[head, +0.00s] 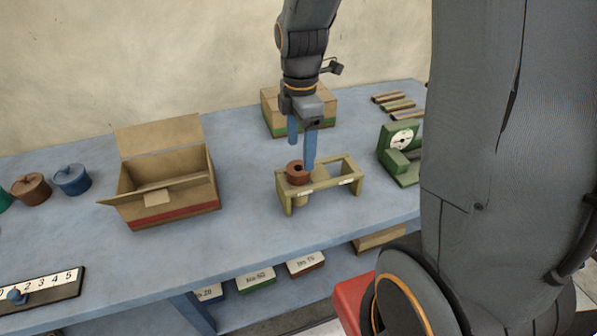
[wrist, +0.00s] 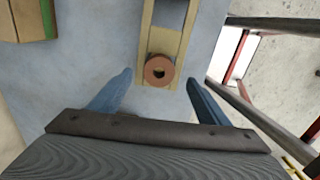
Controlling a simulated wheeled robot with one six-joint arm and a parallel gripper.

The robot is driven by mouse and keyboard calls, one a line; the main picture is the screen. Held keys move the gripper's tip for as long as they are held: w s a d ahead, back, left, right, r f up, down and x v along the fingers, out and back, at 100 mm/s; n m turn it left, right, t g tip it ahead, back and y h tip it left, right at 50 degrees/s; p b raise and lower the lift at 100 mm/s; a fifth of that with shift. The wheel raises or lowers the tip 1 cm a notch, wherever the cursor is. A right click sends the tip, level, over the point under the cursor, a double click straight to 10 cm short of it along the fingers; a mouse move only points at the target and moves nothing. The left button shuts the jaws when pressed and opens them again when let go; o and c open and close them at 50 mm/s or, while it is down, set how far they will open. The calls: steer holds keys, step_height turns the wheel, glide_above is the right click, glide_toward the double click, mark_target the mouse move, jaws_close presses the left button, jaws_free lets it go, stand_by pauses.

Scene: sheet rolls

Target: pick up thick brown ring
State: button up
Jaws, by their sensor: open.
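The thick brown ring (head: 297,175) sits at the left end of a small olive-yellow stand (head: 347,184) on the blue table. In the wrist view the ring (wrist: 159,71) shows from above, with a dark round hole in its middle. My gripper (head: 302,152) points down over the stand, its two blue fingers apart. In the head view one finger is in front of the ring's right side. In the wrist view my gripper (wrist: 160,82) is open and empty, with the ring between the lines of the fingers and a little beyond the tips.
An open cardboard box (head: 170,193) stands to the left, and a closed box (head: 275,112) stands behind my gripper. A green device with a dial (head: 402,139) is to the right of the stand. Lidded pots (head: 72,180) are at far left. The table between open box and stand is clear.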

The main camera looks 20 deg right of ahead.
mark_target(299, 168)
steer(key=shift+a+f+p, duration=0.2)
steer(key=shift+f+p, duration=0.7)
steer(key=shift+f, duration=1.9)
steer(key=c, duration=1.3)
steer(key=shift+o, duration=0.2)
